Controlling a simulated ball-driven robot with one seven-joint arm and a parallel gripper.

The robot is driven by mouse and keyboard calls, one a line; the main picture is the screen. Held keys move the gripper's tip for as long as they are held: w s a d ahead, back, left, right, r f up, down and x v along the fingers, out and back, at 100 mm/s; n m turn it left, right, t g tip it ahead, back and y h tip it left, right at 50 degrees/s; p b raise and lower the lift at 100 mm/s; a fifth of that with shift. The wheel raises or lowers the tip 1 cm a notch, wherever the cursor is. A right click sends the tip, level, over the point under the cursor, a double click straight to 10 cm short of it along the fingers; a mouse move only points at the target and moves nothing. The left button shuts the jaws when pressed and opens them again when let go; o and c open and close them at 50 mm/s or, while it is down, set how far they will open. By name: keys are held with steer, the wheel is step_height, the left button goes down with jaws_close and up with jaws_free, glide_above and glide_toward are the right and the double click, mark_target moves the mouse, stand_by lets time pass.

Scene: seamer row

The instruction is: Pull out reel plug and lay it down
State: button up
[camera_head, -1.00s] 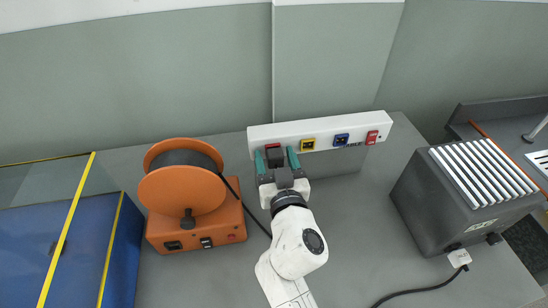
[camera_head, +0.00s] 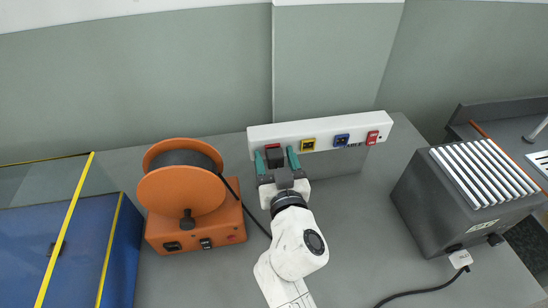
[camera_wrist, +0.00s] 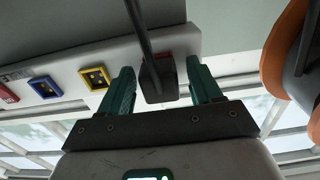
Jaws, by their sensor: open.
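The reel plug (camera_head: 274,153) is a dark block seated at the red socket at the left end of the white power strip (camera_head: 320,134). It also shows in the wrist view (camera_wrist: 158,84), with the dark cord (camera_wrist: 140,30) running from it. My gripper (camera_head: 276,159) is open, with one green finger on each side of the plug. In the wrist view a gap shows between the plug and each finger of my gripper (camera_wrist: 163,88). The orange cable reel (camera_head: 185,195) stands left of my arm. Part of its cord is hidden behind my arm.
The strip also has a yellow socket (camera_head: 308,145), a blue socket (camera_head: 342,140) and a red switch (camera_head: 373,138). A dark ribbed box (camera_head: 455,200) with a white plug (camera_head: 460,259) stands right. A blue case (camera_head: 70,250) stands left. The grey bench (camera_head: 365,220) is clear right of my arm.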

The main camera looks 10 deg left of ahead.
mark_target(277, 164)
steer(key=shift+c, duration=0.5)
jaws_close()
stand_by(0.4)
steer(key=shift+b+v, duration=0.6)
steer(key=shift+v, duration=2.4)
